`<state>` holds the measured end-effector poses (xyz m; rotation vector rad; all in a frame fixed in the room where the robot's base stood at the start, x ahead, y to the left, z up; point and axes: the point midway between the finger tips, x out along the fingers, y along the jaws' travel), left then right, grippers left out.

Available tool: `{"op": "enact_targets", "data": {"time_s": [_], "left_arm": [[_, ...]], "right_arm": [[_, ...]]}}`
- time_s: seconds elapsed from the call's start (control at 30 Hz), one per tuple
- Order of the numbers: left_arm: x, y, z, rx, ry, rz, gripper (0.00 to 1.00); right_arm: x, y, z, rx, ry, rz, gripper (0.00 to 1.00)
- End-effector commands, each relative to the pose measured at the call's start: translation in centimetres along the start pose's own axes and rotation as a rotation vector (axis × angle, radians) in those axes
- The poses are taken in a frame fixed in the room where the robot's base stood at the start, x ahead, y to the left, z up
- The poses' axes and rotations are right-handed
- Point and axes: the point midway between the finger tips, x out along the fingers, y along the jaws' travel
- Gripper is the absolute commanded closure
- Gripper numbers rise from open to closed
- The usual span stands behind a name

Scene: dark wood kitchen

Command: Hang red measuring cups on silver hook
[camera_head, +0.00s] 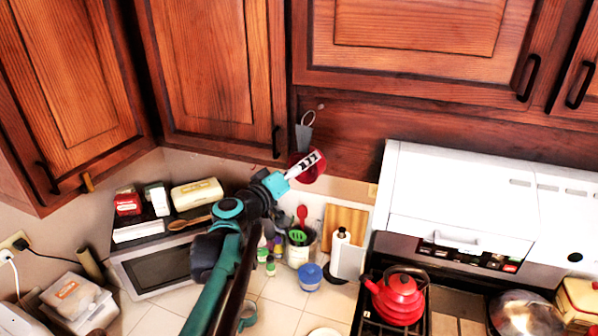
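The red measuring cups (317,174) are in front of the wood panel below the upper cabinets. A grey handle-like strip (303,137) with a ring at its top rises just above them and looks like part of the set. A small silver spot (320,106), perhaps the hook, shows on the wood close to the ring; I cannot tell whether they touch. My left gripper (306,164) reaches up from the lower left, its pale fingers closed over the red cups and hiding part of them. My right gripper is not in view.
Upper cabinets (210,65) with dark handles surround the spot above and left. A white range hood (460,195) juts out at the right, above a stove with a red kettle (398,298). A microwave (158,268) and a utensil holder (300,250) stand below.

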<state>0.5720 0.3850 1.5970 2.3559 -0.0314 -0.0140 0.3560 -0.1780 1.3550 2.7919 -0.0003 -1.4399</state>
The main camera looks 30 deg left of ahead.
Motion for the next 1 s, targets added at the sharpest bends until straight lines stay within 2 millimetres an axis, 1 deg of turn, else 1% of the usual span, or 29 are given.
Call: {"op": "enact_targets", "data": {"time_s": [1.0], "left_arm": [[6.2, -1.2, -1.2, 0.000, 0.000, 0.000, 0.58]], "right_arm": [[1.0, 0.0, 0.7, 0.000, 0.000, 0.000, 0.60]]}}
